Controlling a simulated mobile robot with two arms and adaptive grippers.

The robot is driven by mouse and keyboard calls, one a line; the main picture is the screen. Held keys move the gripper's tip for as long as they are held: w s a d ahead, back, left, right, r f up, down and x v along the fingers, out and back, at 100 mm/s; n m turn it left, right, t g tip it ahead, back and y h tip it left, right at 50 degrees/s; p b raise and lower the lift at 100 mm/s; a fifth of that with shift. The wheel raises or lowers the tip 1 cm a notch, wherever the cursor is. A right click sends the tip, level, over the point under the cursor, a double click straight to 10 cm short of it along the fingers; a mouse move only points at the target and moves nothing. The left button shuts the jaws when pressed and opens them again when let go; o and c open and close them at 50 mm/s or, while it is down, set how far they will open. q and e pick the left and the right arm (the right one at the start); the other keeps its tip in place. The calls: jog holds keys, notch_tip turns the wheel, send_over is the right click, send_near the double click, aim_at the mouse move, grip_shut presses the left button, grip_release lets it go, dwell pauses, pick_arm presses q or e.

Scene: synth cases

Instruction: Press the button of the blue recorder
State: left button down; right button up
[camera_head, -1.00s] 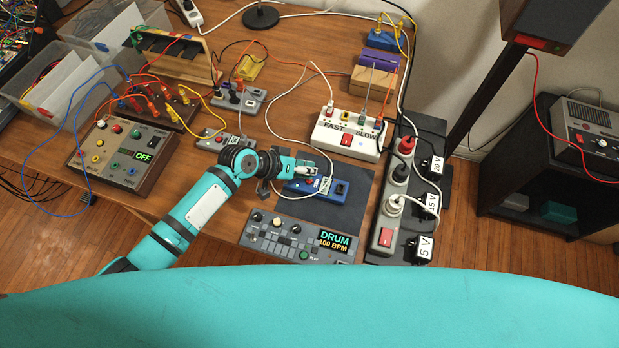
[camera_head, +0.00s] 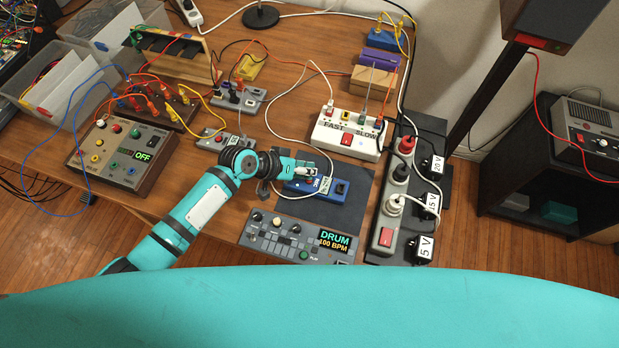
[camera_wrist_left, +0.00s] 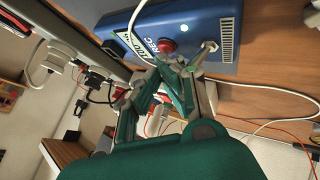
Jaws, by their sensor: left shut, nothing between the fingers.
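The blue recorder (camera_head: 325,190) lies on a dark mat (camera_head: 345,212) on the wooden table, with a white cable plugged into it. My right gripper is not in view.
A grey drum machine (camera_head: 300,240) lies in front of the recorder. A white FAST/SLOW box (camera_head: 345,148) stands behind it. A power strip (camera_head: 398,180) with plugs runs along the right. A grey box reading OFF (camera_head: 125,160) stands at the left.

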pick_arm(q)
jog(key=shift+f, duration=0.3)
jog(key=shift+r, duration=0.15)
dwell(0.3)
jog(key=shift+r+p, duration=0.4)
jog(key=shift+p, duration=0.1)
jog(key=shift+r, duration=0.15)
notch_tip(320, 180, up, 6)
jog(key=p, duration=0.5)
